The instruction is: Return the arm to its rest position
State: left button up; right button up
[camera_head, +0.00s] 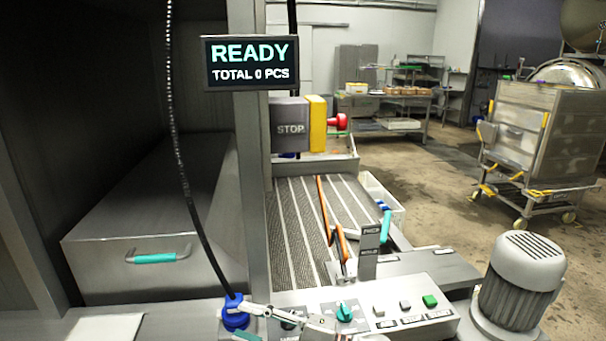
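My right gripper (250,320) is low in the head view, at the bottom edge, in front of the control panel (385,325). Its pale, jointed finger reaches left toward a blue fitting (236,312) at the lower end of a hanging black hose (180,150). I cannot tell whether the finger touches the fitting. The rest of the gripper is cut off or too small to read, so its opening is unclear. My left gripper is not in view.
A steel box with a teal handle (155,258) stands at left. A post carries a READY display (250,63) and a red stop button (337,122). A ribbed conveyor (290,230) lies behind the panel. A grey motor (520,280) stands at right; open floor lies beyond.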

jog(key=s+d+f+m+t+h+b, duration=0.25)
jog(key=d+f+m+t+h, duration=0.8)
jog(key=d+f+m, duration=0.7)
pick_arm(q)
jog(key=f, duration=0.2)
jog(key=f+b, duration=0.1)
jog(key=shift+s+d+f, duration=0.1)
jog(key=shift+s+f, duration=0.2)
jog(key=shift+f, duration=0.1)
pick_arm(e)
jog(key=s+d+f+m+g+h, duration=0.5)
jog(key=s+d+f+m, duration=0.1)
jog(key=s+d+f, duration=0.7)
jog(key=s+f, duration=0.2)
jog(key=s, duration=0.1)
jog(key=shift+d+h, duration=0.15)
jog(key=shift+h, duration=0.2)
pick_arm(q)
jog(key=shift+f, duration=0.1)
pick_arm(e)
jog(key=shift+s, duration=0.1)
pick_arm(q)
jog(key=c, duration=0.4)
pick_arm(e)
jog(key=shift+c, duration=1)
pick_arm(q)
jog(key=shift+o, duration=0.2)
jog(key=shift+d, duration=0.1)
